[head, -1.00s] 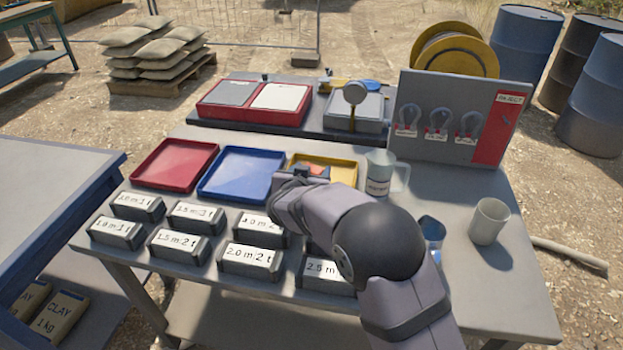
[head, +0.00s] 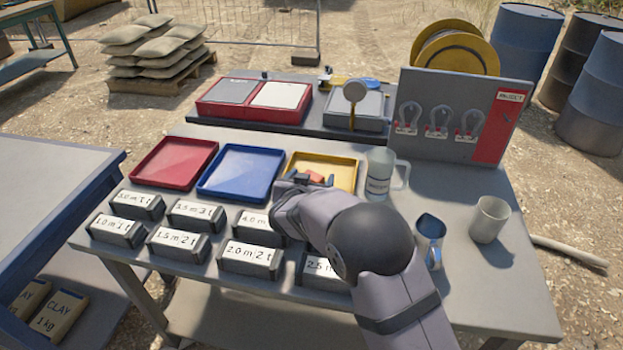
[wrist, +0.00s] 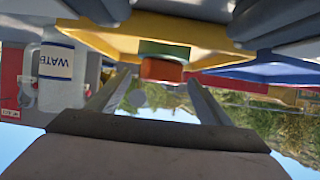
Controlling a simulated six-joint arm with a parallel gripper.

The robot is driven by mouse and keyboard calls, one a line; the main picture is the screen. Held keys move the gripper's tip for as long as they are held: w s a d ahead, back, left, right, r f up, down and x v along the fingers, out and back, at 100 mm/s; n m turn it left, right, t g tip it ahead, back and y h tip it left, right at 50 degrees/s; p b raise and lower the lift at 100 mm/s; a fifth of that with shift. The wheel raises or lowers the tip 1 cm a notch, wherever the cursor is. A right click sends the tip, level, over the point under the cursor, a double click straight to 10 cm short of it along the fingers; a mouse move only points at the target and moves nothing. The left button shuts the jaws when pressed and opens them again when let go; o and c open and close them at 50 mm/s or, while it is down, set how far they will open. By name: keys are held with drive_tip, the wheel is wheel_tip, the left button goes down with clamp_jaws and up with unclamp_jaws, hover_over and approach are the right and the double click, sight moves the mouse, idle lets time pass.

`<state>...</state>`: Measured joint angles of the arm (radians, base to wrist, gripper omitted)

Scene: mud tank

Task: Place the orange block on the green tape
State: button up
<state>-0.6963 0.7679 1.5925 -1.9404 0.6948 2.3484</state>
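In the wrist view, which is upside down, the orange block (wrist: 162,71) appears between and beyond the tips of my gripper (wrist: 158,78). The two fingers are spread, with visible space between them and the block. A green piece, apparently the green tape (wrist: 164,49), shows directly against the block on the tray side. The green tape is hidden in the head view. Whether the block's full weight rests on it cannot be told.
A white water jug (head: 381,174) stands close right of the yellow tray. Blue (head: 240,190) and red (head: 160,183) trays lie to the left. Several labelled blocks (head: 250,258) stand in front.

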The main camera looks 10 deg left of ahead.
drive_tip(key=shift+r+p, duration=0.2)
drive_tip(key=shift+p, duration=0.1)
drive_tip(key=shift+s, duration=0.1)
drive_tip(key=b+v, duration=0.3)
drive_tip(key=v, duration=0.8)
drive_tip(key=shift+s+r, duration=0.2)
drive_tip(key=shift+s, duration=0.15)
